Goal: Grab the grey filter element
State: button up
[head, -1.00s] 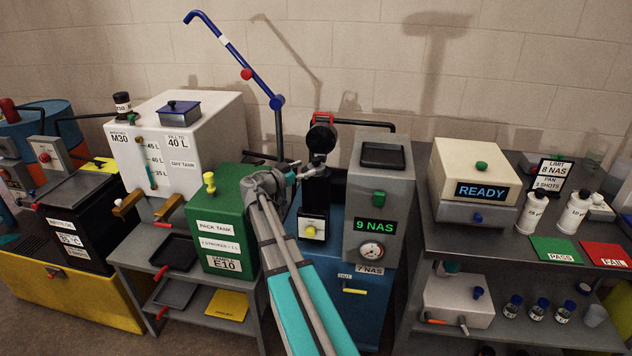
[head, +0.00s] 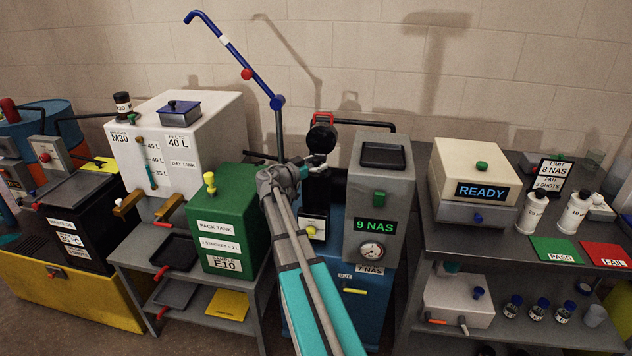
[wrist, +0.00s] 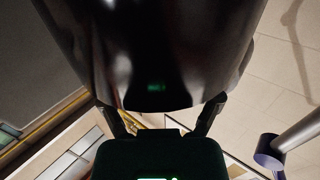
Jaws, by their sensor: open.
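My gripper (head: 318,163) is at the black upright housing on the blue filter unit, just below its round black head (head: 322,138). In the wrist view my gripper (wrist: 163,120) is open, its fingers apart near the lower edge of a large, glossy dark rounded body (wrist: 155,50). I cannot tell whether the fingers touch it. I cannot make out a grey filter element in either view; the dark body fills much of the wrist view, and my arm covers part of the unit in the head view.
A grey box reading 9 NAS (head: 378,200) stands close on the right. A green pack tank (head: 228,215) is on the left. A blue pole (head: 250,75) rises behind my arm. A bench with a READY instrument (head: 475,170) is farther right.

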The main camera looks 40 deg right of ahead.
jog(key=shift+c, duration=0.2)
grip_shut()
jog(key=shift+r, duration=0.2)
dwell(0.4)
notch_tip(320, 180, up, 18)
jog(key=p, duration=1.8)
jog(key=shift+f, duration=0.2)
